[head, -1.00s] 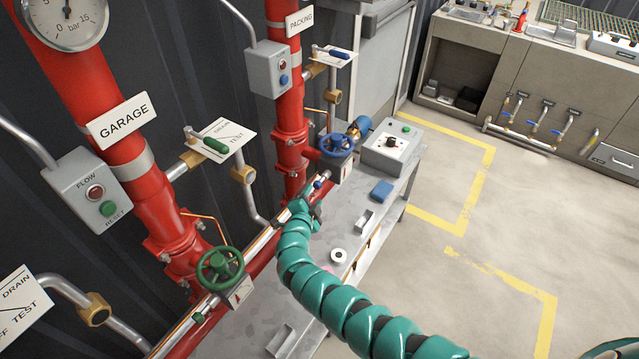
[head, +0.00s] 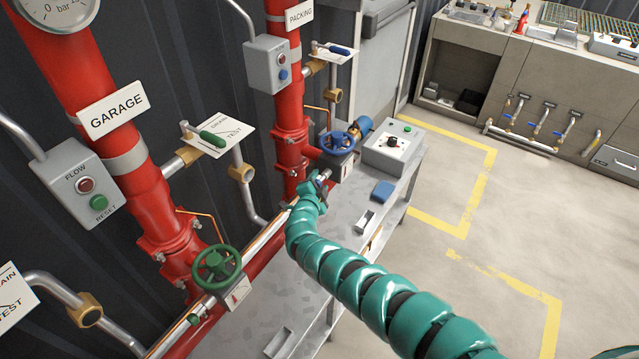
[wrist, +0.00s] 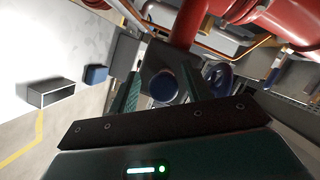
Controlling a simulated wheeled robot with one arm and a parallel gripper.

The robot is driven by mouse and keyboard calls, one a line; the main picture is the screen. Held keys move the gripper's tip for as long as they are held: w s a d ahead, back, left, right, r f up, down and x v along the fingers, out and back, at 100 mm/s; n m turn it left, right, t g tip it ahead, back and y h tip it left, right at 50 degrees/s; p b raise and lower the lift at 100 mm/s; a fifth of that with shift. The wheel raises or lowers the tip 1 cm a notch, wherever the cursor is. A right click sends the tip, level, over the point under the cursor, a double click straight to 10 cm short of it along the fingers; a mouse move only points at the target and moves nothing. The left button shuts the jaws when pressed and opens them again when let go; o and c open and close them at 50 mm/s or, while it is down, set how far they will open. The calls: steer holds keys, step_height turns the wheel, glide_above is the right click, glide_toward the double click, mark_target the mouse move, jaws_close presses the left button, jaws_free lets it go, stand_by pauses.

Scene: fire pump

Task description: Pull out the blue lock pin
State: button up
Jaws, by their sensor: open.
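The blue lock pin shows in the wrist view as a round dark blue knob (wrist: 163,85), seen nearly end-on against a grey box-like body. My gripper (wrist: 162,92) is open, with one finger on each side of the knob in this view. I cannot tell whether either finger touches it. In the head view my gripper (head: 314,190) is at the silver pipe, just below and left of the blue handwheel (head: 339,142), and it hides most of the pin. The handwheel also shows in the wrist view (wrist: 217,75), right of the knob.
Red riser pipes stand along the dark wall, with a green handwheel (head: 216,265) on the nearer one. A grey control box (head: 393,149), a blue block (head: 383,191) and a small bracket (head: 366,221) rest on the metal bench. The floor to the right is open.

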steer(key=shift+w+d, duration=0.1)
steer(key=shift+w, duration=0.5)
jaws_close()
steer(key=s+a, duration=0.1)
steer(key=s+a+p, duration=0.1)
steer(key=s, duration=0.1)
steer(key=shift+p, duration=0.3)
jaws_free()
